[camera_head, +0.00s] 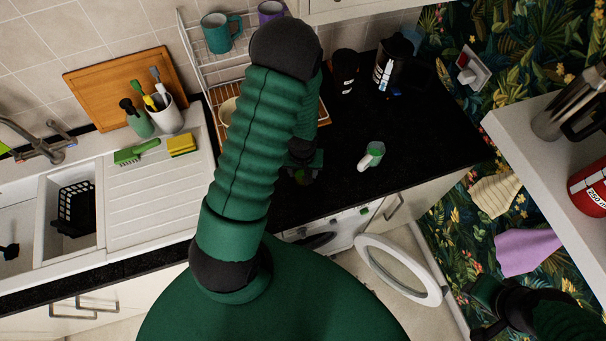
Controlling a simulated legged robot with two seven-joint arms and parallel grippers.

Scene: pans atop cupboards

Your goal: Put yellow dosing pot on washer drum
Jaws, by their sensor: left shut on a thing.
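My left gripper (303,172) is over the black worktop, mostly behind my own green arm. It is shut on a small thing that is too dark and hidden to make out. I cannot make out a yellow dosing pot anywhere. The washer (346,226) stands under the worktop, with its round white door (403,270) swung open to the right. My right gripper (487,308) is at the lower right, dark and partly cut off, away from the washer.
Dark canisters (344,72) and a dish rack (210,62) are at the back. A sink (75,205) is left. A white shelf (535,150) juts in at right.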

